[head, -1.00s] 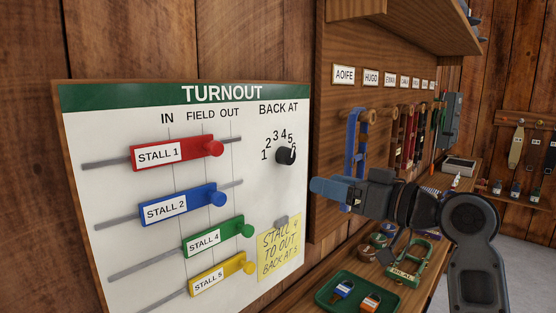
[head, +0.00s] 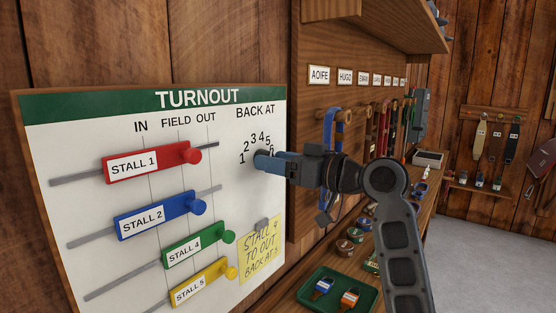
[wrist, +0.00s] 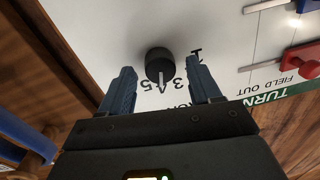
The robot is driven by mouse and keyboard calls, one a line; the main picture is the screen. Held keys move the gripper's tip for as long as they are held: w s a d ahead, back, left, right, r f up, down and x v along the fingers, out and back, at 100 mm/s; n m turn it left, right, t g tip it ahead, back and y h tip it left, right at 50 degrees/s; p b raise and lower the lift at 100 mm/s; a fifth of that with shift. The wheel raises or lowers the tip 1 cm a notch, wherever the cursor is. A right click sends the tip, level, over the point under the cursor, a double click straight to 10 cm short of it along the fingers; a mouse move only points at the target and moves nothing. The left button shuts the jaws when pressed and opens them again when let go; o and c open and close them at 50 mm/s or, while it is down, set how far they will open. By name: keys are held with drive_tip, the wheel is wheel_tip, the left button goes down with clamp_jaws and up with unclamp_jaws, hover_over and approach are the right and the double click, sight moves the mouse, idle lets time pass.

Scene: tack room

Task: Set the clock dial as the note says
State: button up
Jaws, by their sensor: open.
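The TURNOUT board (head: 60,140) stands on the left, with the BACK AT dial at its upper right. In the wrist view, the dial's round black knob (wrist: 159,60) sits just ahead of and between my gripper's (wrist: 163,72) open, empty fingers. Its white pointer faces the numbers around 4; the exact setting is unclear. In the head view, my gripper (head: 268,160) covers most of the knob. The yellow note (head: 261,252) reads "STALL 4 TO OUT BACK AT", with a last digit I cannot read surely. The green STALL 4 slider (head: 195,248) sits below the blue one.
Other sliders are red STALL 1 (head: 150,162), blue STALL 2 (head: 158,214) and yellow STALL 5 (head: 203,284). A green tray (head: 337,304) with padlocks lies on the wooden bench at right. Straps hang on pegs behind my arm.

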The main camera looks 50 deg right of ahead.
drive_tip(key=shift+c, duration=0.4)
drive_tip(key=c, duration=1)
drive_tip(key=shift+o, duration=0.2)
drive_tip(key=shift+m, duration=0.3)
drive_tip(key=shift+m+p, duration=1.95)
drive_tip(key=shift+m, duration=0.65)
drive_tip(key=shift+f, duration=0.1)
drive_tip(key=o, duration=1)
